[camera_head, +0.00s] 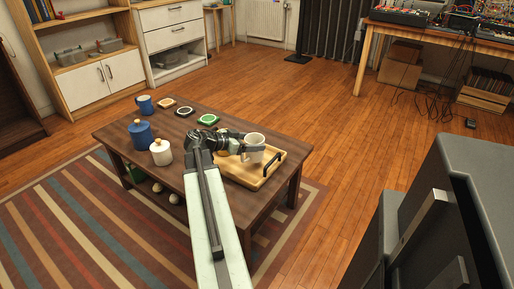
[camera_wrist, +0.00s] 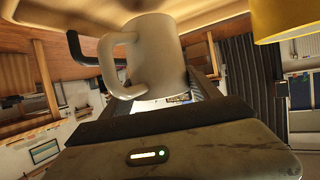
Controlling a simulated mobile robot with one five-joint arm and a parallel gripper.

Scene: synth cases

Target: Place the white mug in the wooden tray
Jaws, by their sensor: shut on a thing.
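The white mug (camera_head: 254,145) is at my gripper (camera_head: 243,152), over the wooden tray (camera_head: 238,172) on the dark coffee table. In the wrist view the white mug (camera_wrist: 158,55) looks upright in front of the jaws, its handle to the left. My gripper is shut on the mug. The tray (camera_wrist: 28,12) shows along the top of the wrist view, with a black handle beside the mug. I cannot tell whether the mug's base touches the tray.
A yellow object (camera_wrist: 284,18) shows in the wrist view. Wooden floor (camera_head: 340,150) is clear to the right.

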